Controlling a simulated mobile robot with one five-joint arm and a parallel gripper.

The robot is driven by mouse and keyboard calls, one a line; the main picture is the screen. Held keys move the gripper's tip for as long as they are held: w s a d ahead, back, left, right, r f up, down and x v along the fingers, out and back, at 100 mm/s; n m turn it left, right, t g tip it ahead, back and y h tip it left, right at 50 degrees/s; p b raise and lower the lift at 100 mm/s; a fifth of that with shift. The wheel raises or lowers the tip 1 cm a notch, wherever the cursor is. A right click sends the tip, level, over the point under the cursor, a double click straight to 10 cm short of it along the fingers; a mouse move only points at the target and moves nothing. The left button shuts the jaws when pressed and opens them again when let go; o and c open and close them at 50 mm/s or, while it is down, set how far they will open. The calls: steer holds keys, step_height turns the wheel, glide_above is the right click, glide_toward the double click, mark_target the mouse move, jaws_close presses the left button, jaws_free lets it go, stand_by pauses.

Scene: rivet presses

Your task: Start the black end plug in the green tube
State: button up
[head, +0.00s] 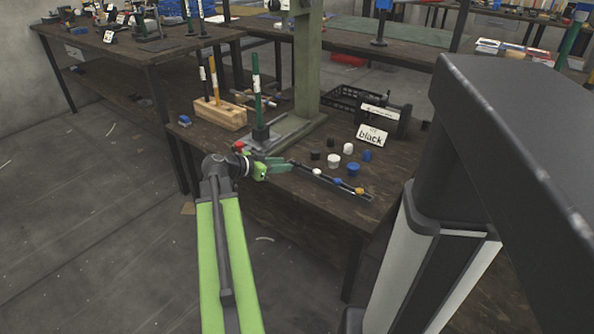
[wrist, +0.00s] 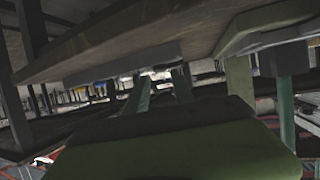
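The green tube (head: 257,88) stands upright in a black holder (head: 261,133) on the press table. In the wrist view, which appears upside down, a green tube (wrist: 286,115) shows at the right. Small black plugs (head: 315,155) lie on the table, right of my gripper, among white and blue ones. Which one is the task's plug, I cannot tell. My gripper (head: 283,165) is at the table's front edge, just in front of the tube holder. In the wrist view, my gripper's (wrist: 163,78) two green fingers are apart, with nothing visible between them.
A green press column (head: 306,70) rises behind the tube. A wooden block (head: 221,114) with upright tubes stands left. A grey rail (head: 330,183) with coloured plugs lies along the front edge. A "black" sign (head: 373,135) and a dark bin (head: 382,115) stand behind the plugs.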

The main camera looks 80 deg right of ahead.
mark_target(297, 162)
steer(key=x, duration=0.1)
steer(key=b+x, duration=0.1)
steer(key=x, duration=0.3)
steer(key=shift+s+d+r, duration=0.1)
steer(key=shift+d+r, duration=0.1)
steer(key=shift+d, duration=0.05)
steer(key=shift+r, duration=0.1)
jaws_close()
